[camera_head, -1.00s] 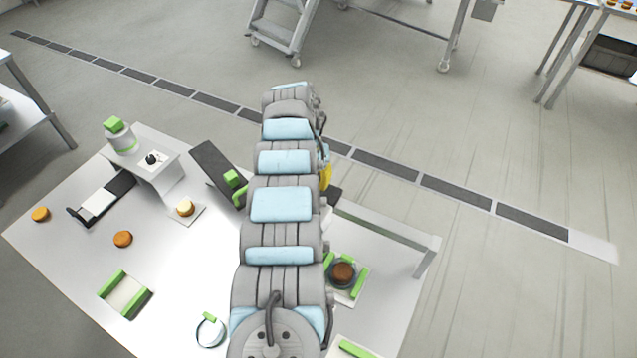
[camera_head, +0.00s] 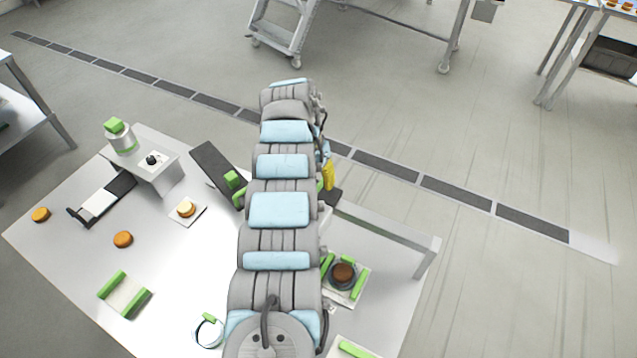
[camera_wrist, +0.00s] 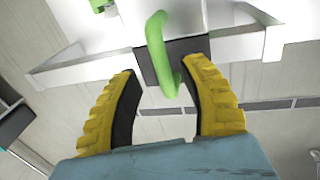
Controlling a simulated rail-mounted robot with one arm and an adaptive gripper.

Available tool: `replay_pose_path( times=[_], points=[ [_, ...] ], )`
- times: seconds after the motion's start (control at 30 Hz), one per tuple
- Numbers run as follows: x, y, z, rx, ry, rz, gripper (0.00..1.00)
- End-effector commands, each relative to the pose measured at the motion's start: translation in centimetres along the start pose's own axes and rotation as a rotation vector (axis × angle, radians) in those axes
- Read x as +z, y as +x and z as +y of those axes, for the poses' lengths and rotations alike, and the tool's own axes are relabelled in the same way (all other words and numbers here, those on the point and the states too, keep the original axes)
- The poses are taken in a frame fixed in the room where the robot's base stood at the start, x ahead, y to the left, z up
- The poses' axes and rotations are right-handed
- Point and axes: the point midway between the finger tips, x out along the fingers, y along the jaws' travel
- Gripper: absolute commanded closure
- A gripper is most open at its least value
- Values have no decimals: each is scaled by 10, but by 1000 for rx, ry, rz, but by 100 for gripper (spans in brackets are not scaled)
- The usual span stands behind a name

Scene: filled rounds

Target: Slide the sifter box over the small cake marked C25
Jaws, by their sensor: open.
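My gripper (camera_wrist: 163,105) is open in the wrist view, its two yellow fingers on either side of a green curved handle (camera_wrist: 160,55). The handle stands in front of a dark block on a white frame (camera_wrist: 85,70); I cannot tell whether this is the sifter box. In the head view my arm hides most of the gripper. Small cakes show there: one on a white card (camera_head: 186,208), two on the bare table (camera_head: 123,239) (camera_head: 40,214), and a dark brown one (camera_head: 343,272) between green rails. No C25 mark is readable.
A stand (camera_head: 150,165) with a black knob and a white cylinder (camera_head: 122,138) are at the table's back left. A dark tilted panel (camera_head: 215,170) is left of my arm. A green-edged tray (camera_head: 125,294) and a ring (camera_head: 209,332) are in front. A white rail (camera_head: 390,232) runs at right.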

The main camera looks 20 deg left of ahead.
Motion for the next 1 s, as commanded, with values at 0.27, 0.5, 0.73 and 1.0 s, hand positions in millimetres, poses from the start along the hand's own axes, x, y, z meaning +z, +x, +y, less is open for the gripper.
replay_pose_path(
  times=[0.27, 0.5, 0.73, 1.0],
  points=[
    [-2, -42, 8, -3, 2, 8, 57],
    [0, -72, 15, 0, 0, 1, 57],
    [0, -83, 17, 0, -1, 2, 57],
    [0, -83, 17, 0, 0, 1, 57]
  ],
)
